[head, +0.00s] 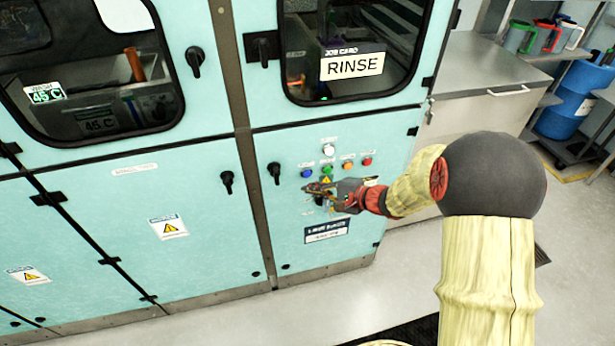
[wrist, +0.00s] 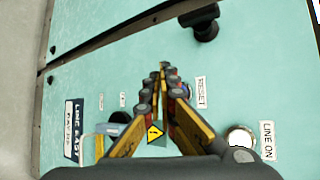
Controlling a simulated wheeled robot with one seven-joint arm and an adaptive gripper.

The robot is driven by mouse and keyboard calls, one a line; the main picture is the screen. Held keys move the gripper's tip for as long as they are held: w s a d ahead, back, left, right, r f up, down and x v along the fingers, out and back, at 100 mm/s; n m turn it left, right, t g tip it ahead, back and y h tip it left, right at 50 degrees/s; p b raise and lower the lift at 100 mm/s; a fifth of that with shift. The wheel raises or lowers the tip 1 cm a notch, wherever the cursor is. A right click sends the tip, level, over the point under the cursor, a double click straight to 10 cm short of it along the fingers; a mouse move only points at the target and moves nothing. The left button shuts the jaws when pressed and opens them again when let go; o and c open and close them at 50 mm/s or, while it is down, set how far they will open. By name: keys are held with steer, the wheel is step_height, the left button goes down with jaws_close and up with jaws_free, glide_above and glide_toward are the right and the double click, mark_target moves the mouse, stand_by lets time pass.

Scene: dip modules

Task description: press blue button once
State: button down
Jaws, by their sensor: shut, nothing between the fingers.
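The blue button (head: 306,173) is the leftmost in the row of coloured buttons on the teal panel in the head view. My gripper (head: 307,188) is shut and empty, its fingertips just below the blue button in that picture. The gap between tips and panel cannot be told. In the wrist view my closed fingers (wrist: 165,68) point at the panel, beside the RESET label (wrist: 201,92). They hide most of the button row there, and I cannot clearly make out the blue button.
Beside it are a green button (head: 327,169), an orange button (head: 348,166) and a red button (head: 367,161). A white button (head: 329,151) sits above, labelled LINE ON in the wrist view. A black door handle (head: 274,172) juts out left of the buttons.

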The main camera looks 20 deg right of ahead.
steer(key=shift+s, duration=1.45)
steer(key=s+a+n+g+h, duration=0.1)
steer(key=s+a+n+g, duration=0.2)
steer(key=s, duration=0.6)
steer(key=s+a+n+g, duration=0.1)
steer(key=s+n+g, duration=0.1)
steer(key=s+g, duration=0.5)
steer(key=s+d+r+n+t+h, duration=0.2)
steer(key=s+d+r+n+h, duration=0.35)
steer(key=s+r, duration=0.45)
step_height(320, 180, up, 11)
steer(key=s+a+n+t+h+p, duration=0.1)
steer(key=n+t+h, duration=0.1)
steer(key=n+t, duration=0.1)
steer(key=shift+s+f+t+p, duration=0.2)
steer(key=shift+s+t+p, duration=0.1)
steer(key=shift+s, duration=0.05)
